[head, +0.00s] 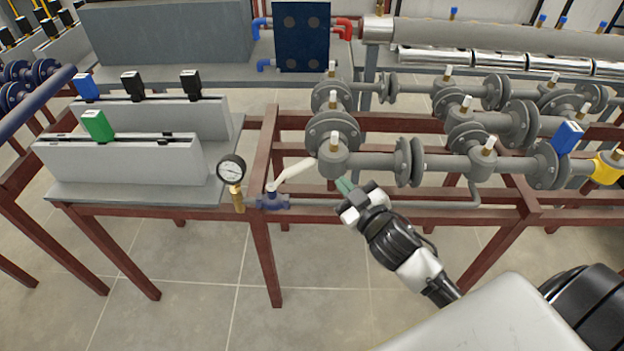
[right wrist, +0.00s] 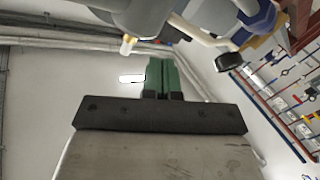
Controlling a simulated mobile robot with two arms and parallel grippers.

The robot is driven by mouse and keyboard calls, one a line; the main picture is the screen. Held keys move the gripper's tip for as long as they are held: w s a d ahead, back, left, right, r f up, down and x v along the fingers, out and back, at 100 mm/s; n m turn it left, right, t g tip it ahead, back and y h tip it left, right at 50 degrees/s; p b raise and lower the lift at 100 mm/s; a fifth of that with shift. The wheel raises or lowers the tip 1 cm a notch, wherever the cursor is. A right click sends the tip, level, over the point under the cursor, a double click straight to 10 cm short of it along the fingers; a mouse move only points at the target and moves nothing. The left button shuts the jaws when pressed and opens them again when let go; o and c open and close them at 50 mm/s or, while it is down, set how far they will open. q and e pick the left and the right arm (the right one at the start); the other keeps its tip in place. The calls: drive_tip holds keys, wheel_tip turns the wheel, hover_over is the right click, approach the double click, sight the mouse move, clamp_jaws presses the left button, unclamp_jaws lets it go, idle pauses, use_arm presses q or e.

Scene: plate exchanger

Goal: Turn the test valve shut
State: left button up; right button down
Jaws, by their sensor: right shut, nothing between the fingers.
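The test valve (head: 272,201) is a small blue body on the thin grey pipe, just right of a round pressure gauge (head: 231,169). Its cream lever (head: 292,173) slants up and to the right, towards the grey flanged pipework. My right gripper (head: 344,186) has green fingers and is shut with nothing between them. In the head view it is right of the lever and apart from it, under the flanges. In the right wrist view the green fingers (right wrist: 163,72) are together; the lever (right wrist: 200,35) and the blue valve body (right wrist: 262,16) are beyond them. My left gripper is not in view.
Grey flanged pipes (head: 370,163) run close above my right gripper. A red-brown steel frame (head: 262,255) stands around the valve. A grey bench (head: 140,190) with blocks bearing coloured boxes is at the left. Open tiled floor lies in front.

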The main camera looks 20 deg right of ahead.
drive_tip(key=m, duration=0.5)
drive_tip(key=m+g+y+b, duration=0.2)
drive_tip(key=m+g+b, duration=0.1)
drive_tip(key=m, duration=1.3)
approach(303, 169)
drive_tip(key=x, duration=0.6)
drive_tip(key=shift+f, duration=0.25)
drive_tip(key=shift+w+a, duration=0.1)
drive_tip(key=shift+w, duration=0.55)
